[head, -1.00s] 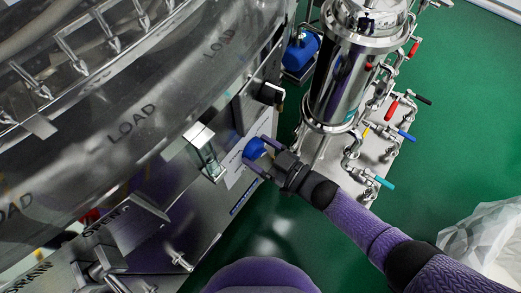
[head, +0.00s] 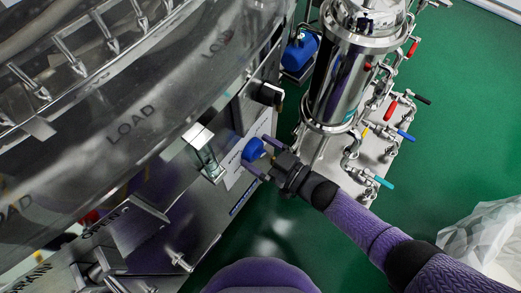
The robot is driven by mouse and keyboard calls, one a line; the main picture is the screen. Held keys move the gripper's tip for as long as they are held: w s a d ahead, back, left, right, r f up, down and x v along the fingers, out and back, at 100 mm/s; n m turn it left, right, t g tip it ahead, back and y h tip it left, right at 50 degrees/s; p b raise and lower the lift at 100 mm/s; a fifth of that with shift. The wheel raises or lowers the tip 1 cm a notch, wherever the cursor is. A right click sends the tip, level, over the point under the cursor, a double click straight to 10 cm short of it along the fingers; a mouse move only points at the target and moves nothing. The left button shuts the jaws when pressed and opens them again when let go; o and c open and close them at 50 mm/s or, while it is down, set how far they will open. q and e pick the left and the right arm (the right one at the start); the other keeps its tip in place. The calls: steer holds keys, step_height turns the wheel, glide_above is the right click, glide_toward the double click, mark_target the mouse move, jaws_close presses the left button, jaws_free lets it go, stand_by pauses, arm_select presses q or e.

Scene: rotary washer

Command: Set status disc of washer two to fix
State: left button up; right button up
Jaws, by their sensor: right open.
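The washer (head: 160,240) is a large metal machine with a curved clear cover marked LOAD, filling the left of the head view. A blue knob, which seems to be the status disc (head: 253,149), sits on a pale label plate (head: 232,178) on its side panel. My right gripper (head: 255,152) is open, with one finger on each side of the blue knob. I cannot tell whether either finger touches it. The writing on the plate and the disc's setting are too small to read. My left gripper is not in view.
A polished steel cylinder (head: 345,85) stands close behind my right gripper, with pipes and coloured valve handles (head: 390,108) beside it. Another blue part (head: 301,50) is at the top. A glass-sided metal box (head: 203,150) juts out left of the knob.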

steer(key=p+v, duration=0.2)
steer(key=v, duration=0.8)
